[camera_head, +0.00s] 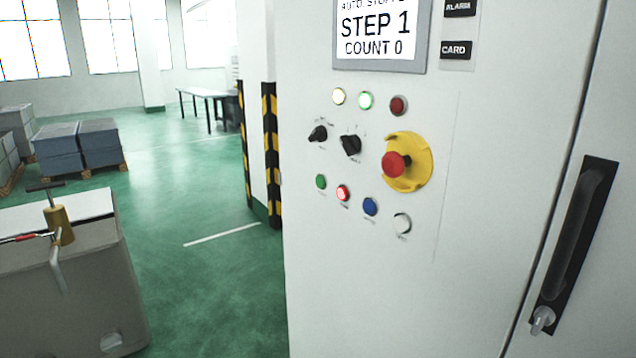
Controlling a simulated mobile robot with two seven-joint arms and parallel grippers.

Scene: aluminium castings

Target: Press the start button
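A white control cabinet (400,290) fills the right half of the head view. Its panel has a lower row of push buttons: a green button (321,182), a lit red button (343,193), a blue button (370,206) and a white button (402,223). The button labels are too small to read, so I cannot tell which is marked start. A red emergency-stop knob (396,164) sits on a yellow plate above them. The screen (378,32) reads "STEP 1" and "COUNT 0". Neither of my grippers shows in this view.
Two black rotary switches (350,145) and several indicator lamps (365,100) sit above the buttons. A black door handle (575,245) is at the right. A grey box-shaped unit (70,290) with a brass-coloured tool (59,225) stands at left. Green floor (210,280) between is clear.

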